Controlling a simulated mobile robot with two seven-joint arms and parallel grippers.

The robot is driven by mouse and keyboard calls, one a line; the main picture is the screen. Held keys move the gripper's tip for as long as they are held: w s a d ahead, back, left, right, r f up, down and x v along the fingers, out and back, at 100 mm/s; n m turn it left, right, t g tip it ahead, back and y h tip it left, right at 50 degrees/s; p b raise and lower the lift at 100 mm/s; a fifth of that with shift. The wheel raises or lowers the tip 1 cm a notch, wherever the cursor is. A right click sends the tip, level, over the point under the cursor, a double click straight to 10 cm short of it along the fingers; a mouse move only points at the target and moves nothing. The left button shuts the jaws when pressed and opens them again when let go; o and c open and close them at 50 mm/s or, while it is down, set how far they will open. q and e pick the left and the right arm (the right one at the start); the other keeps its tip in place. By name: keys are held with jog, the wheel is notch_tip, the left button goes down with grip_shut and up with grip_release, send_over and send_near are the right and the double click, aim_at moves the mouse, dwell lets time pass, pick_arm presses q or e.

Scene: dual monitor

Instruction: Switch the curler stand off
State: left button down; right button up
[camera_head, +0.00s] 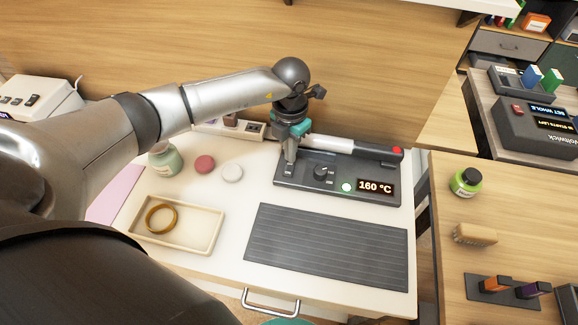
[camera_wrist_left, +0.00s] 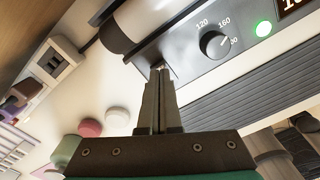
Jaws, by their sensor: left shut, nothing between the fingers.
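The curler stand (camera_head: 333,189) is a dark grey base on the white table, with a silver and black curler lying along its back. Its display (camera_head: 376,188) reads 160 °C and a round light beside it (camera_head: 347,187) glows green. A black knob (camera_head: 321,172) sits left of the light; in the left wrist view the knob (camera_wrist_left: 214,43) has 120 and 160 marked around it. My left gripper (camera_head: 290,158) points down at the stand's left end. In the left wrist view its fingertips (camera_wrist_left: 158,68) are together and hide the spot below them. I cannot tell whether they touch it.
A green jar (camera_head: 165,159), a red puck (camera_head: 205,164) and a white puck (camera_head: 232,173) stand left. A tray (camera_head: 205,236) holds a ring. A dark ribbed mat (camera_head: 327,246) lies in front.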

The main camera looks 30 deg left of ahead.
pick_arm(q)
jog(key=shift+f+b, duration=0.75)
jog(key=shift+f, duration=0.2)
dwell(0.7)
jog(key=shift+r, duration=0.15)
notch_tip(320, 180, up, 7)
jog(key=p, duration=0.6)
dwell(0.6)
